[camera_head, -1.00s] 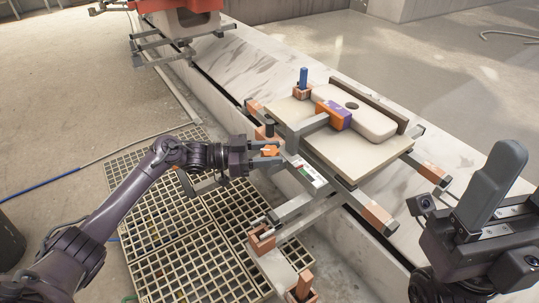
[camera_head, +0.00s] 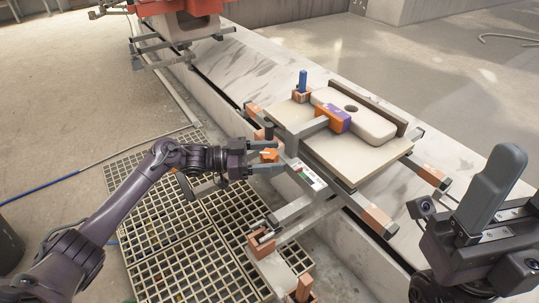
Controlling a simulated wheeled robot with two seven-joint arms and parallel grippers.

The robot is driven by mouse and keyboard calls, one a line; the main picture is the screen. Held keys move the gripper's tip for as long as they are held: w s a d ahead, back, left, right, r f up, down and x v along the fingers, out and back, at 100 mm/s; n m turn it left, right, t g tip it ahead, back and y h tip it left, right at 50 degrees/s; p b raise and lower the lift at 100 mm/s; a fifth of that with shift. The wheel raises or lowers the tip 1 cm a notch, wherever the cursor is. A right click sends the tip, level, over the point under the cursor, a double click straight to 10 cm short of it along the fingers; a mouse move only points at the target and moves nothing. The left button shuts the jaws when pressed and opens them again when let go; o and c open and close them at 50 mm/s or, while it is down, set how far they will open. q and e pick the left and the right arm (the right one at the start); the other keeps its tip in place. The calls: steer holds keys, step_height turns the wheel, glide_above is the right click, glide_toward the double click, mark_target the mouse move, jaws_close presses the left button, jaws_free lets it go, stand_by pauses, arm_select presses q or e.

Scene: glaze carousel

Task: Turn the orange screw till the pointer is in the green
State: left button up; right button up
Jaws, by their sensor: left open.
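The orange screw (camera_head: 269,156) sits at the left end of the carousel's grey frame. My left gripper (camera_head: 267,157) is open, with one finger above the orange screw in the picture and one below it. Whether either finger touches it I cannot tell. A small white gauge strip (camera_head: 309,175) with green and red marks lies on the frame just right of the screw. Its pointer is too small to make out. Part of my right arm's dark hand (camera_head: 483,222) shows at the right edge, far from the screw; its jaws cannot be read.
A blue-topped post (camera_head: 302,80) stands behind. Frame arms with copper-coloured ends (camera_head: 377,219) stick out. A floor grating (camera_head: 185,245) lies below.

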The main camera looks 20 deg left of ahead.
arm_select(q)
steer(key=p+v, duration=0.1)
steer(key=v, duration=0.6)
steer(key=shift+a, duration=0.35)
steer(key=shift+s, duration=0.15)
